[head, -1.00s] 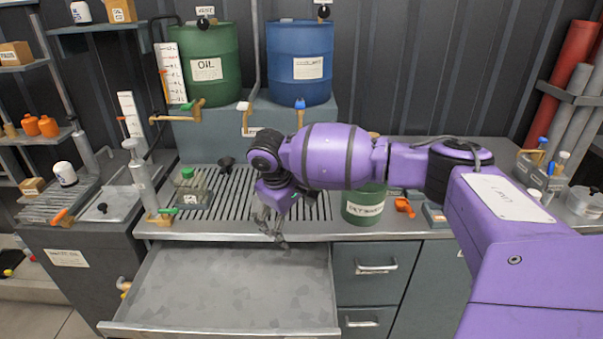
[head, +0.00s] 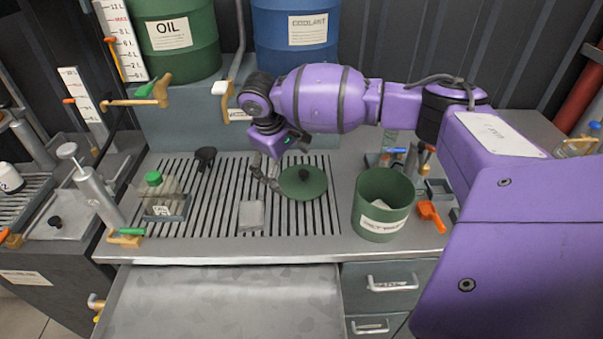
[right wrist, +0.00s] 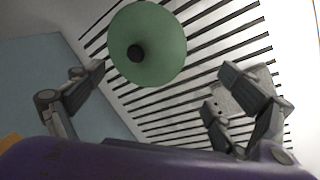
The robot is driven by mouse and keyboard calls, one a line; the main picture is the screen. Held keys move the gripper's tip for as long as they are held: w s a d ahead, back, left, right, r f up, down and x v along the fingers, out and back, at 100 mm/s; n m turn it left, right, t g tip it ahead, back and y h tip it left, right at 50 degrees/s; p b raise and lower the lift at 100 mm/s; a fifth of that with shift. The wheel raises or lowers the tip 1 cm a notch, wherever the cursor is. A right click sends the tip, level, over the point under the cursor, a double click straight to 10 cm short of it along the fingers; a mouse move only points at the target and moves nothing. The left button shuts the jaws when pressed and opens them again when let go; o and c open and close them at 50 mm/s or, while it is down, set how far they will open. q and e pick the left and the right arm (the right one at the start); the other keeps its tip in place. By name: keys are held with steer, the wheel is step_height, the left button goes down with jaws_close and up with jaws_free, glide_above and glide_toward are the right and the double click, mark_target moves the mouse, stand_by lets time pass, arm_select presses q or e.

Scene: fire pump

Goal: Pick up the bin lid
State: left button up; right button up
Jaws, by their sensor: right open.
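The bin lid (head: 302,184) is a round green disc with a dark knob in its middle. It lies flat on the slatted grate of the bench, left of the open green bin (head: 383,205). My right gripper (head: 268,172) is by the lid's left edge in the head view, fingers pointing down. In the right wrist view the lid (right wrist: 148,45) shows beyond the open, empty fingers of the gripper (right wrist: 165,85), with its knob toward the camera. I cannot tell from these views whether a finger touches the lid. My left gripper is not in view.
A grey pad (head: 251,215) lies on the grate, with a green-capped bottle (head: 160,192) and a black funnel (head: 205,157) further left. An orange scoop (head: 430,214) lies right of the bin. Oil (head: 172,40) and coolant (head: 297,35) drums stand behind.

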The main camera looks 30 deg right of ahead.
mark_target(297, 185)
steer(key=shift+s+d+f, duration=0.1)
steer(key=shift+f, duration=0.35)
steer(key=shift+s+d+f, duration=0.1)
steer(key=shift+f, duration=0.35)
steer(key=x, duration=0.4)
steer(key=shift+w+d+f, duration=0.25)
steer(key=shift+w+d, duration=0.15)
steer(key=shift+d+f, duration=0.1)
steer(key=shift+f, duration=0.15)
steer(key=c, duration=1.1)
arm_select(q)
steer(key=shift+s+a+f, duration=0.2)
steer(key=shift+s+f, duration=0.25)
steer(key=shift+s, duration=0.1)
arm_select(e)
steer(key=shift+c, duration=0.9)
